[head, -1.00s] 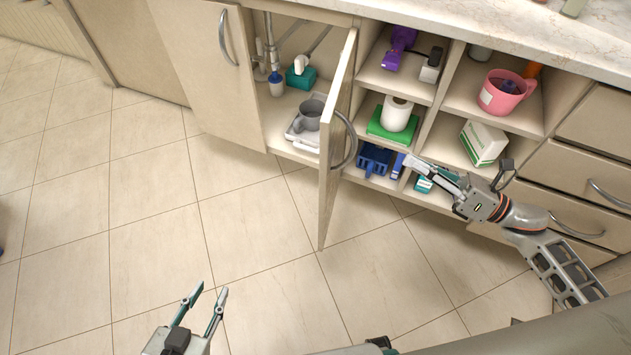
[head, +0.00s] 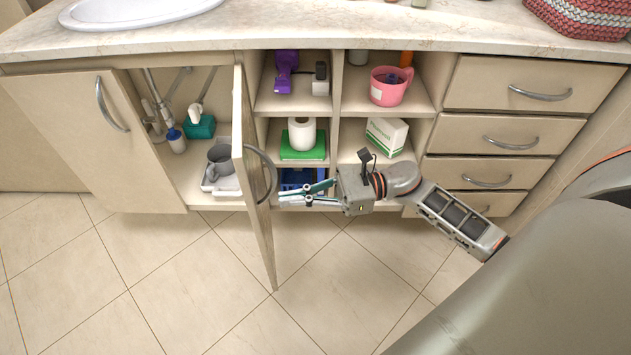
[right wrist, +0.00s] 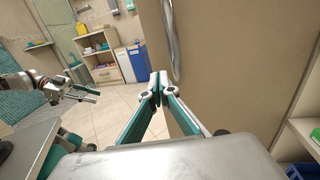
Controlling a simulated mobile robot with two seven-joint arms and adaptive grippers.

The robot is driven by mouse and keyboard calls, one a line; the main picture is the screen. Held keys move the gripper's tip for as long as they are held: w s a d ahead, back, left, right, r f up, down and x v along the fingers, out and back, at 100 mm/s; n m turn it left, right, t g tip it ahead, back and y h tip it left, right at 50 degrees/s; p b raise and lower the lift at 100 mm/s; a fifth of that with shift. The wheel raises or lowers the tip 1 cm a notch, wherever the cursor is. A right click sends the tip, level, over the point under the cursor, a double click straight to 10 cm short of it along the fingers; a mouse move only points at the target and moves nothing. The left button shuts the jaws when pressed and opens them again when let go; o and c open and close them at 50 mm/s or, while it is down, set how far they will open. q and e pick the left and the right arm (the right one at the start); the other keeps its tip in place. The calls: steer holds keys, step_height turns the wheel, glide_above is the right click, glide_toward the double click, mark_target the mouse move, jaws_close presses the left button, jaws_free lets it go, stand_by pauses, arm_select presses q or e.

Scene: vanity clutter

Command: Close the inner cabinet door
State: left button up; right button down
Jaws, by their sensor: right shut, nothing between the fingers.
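The inner cabinet door (head: 262,225) stands open, jutting out from the front between the sink compartment and the open shelves. Its curved metal handle (head: 270,175) is on the face turned right. My right gripper (head: 281,198) is shut and empty, with its fingertips to the right of the door, close to the handle's lower end; contact is unclear. In the right wrist view the shut fingertips (right wrist: 157,82) show before the door's beige face (right wrist: 220,60), left of and below the handle (right wrist: 172,40). My left gripper (right wrist: 90,94) shows open at the left there, away from the door.
A closed door (head: 90,150) is left. The floor in front is clear.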

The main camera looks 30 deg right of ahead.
mark_target(256, 203)
arm_select(q)
steer(key=shift+s+a+f, duration=0.25)
steer(key=shift+s+f, duration=0.1)
arm_select(e)
steer(key=shift+x, duration=2.2)
arm_select(q)
steer(key=shift+w+r, duration=0.1)
steer(key=shift+r, duration=0.05)
arm_select(e)
steer(key=shift+a, duration=0.1)
